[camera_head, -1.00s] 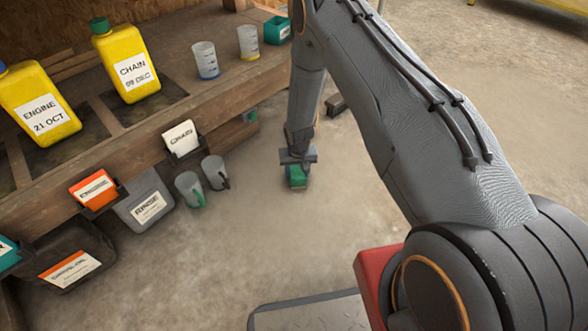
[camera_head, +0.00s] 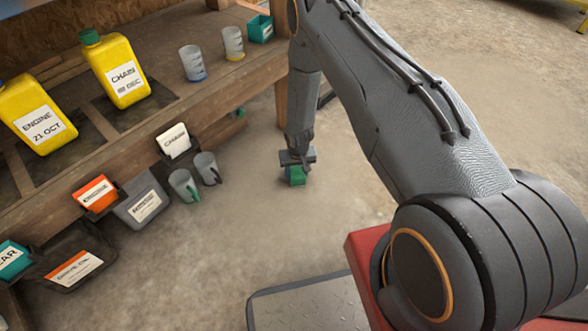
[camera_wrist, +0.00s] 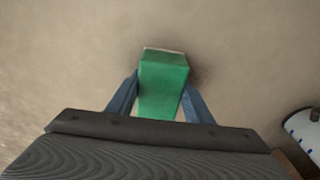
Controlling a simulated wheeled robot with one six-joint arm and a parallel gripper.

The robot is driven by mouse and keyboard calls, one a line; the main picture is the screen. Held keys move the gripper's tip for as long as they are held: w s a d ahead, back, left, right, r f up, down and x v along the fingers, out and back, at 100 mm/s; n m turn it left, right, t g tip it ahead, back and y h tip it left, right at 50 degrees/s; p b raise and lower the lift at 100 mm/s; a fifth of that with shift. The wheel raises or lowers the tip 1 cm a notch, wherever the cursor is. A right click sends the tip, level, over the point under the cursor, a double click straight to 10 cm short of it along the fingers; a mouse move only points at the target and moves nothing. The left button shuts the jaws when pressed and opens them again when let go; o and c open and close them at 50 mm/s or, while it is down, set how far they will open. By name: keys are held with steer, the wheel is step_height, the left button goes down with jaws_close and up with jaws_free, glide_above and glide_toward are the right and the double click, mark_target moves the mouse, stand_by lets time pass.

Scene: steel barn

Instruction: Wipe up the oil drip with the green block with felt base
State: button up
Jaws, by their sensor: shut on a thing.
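The green block (camera_head: 295,177) is held low over the concrete floor, beside the wooden bench. My gripper (camera_head: 297,163) is shut on it. In the wrist view the green block (camera_wrist: 162,85) sits between the two fingers of my gripper (camera_wrist: 160,100), with a pale strip, perhaps the felt, along its far edge. I cannot tell whether its base touches the floor. A faint dark patch (camera_wrist: 203,76) shows on the floor just right of the block in the wrist view; it may be the oil drip or a shadow.
The wooden bench (camera_head: 185,110) runs along the left, with yellow jugs (camera_head: 117,72) and measuring cups (camera_head: 193,64) on top. A cup (camera_wrist: 303,130) shows at right in the wrist view.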

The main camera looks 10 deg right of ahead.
mark_target(297, 177)
steer(key=shift+s+d+p, duration=0.6)
steer(key=shift+s+p, duration=0.3)
steer(key=shift+p, duration=0.8)
steer(key=a+p, duration=0.1)
steer(key=p, duration=0.1)
steer(key=s+p, duration=0.1)
steer(key=p, duration=0.1)
steer(key=shift+s+a, duration=0.15)
steer(key=shift+a, duration=0.2)
steer(key=shift+f, duration=0.1)
steer(key=w+a+b, duration=0.1)
steer(key=b, duration=0.1)
steer(key=shift+w+f+b, duration=0.1)
steer(key=shift+w+b, duration=0.15)
steer(key=shift+b, duration=0.1)
steer(key=shift+w+a+r+b, duration=0.1)
steer(key=shift+w+a+b, duration=0.3)
steer(key=shift+b, duration=0.3)
steer(key=shift+w+a+r+b, duration=0.1)
steer(key=shift+w+a+b, duration=0.1)
steer(key=shift+w+b, duration=0.4)
